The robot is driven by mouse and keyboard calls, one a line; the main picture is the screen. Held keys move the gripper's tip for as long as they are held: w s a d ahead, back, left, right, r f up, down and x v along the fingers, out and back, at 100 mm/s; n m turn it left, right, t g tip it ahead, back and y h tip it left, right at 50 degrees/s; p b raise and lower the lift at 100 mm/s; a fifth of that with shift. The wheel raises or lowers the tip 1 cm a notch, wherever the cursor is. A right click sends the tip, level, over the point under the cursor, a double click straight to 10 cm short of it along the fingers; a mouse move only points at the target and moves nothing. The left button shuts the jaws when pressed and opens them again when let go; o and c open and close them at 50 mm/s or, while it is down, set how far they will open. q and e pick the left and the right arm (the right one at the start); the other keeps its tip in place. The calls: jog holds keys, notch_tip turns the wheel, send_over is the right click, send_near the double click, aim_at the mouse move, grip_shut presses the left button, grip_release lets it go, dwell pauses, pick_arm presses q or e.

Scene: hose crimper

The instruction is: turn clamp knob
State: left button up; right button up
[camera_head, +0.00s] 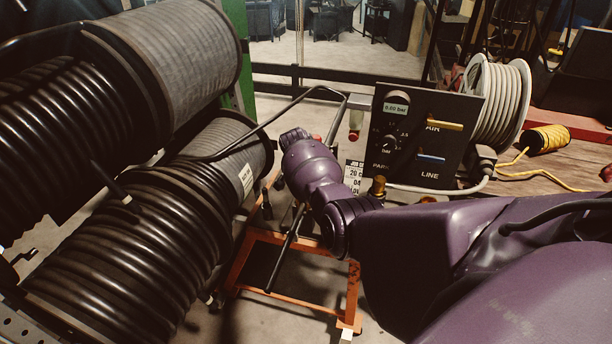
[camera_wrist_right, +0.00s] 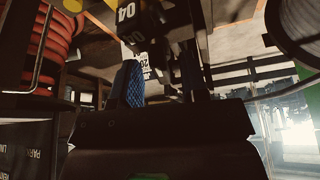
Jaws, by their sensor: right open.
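My right arm comes in from the right in the head view, its purple wrist (camera_head: 312,168) in front of the crimper stand. Its fingers are hidden there. In the right wrist view my right gripper (camera_wrist_right: 158,78) is open, with blue textured pads apart on either side. Dark machine parts and a white label lie beyond and between the fingers; I cannot tell whether anything touches them. I cannot clearly make out the clamp knob in either view. A dark control panel (camera_head: 416,171) carries a small round dial knob (camera_head: 389,143), a yellow lever (camera_head: 445,124) and a blue lever (camera_head: 431,158).
Large black hose reels (camera_head: 130,240) fill the left. An orange stand frame (camera_head: 257,238) is on the floor below my wrist. A pale hose reel (camera_head: 497,100) and a yellow cord spool (camera_head: 547,139) sit at the right. A red coil (camera_wrist_right: 58,40) shows in the wrist view.

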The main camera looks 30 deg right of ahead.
grip_shut()
dwell(0.3)
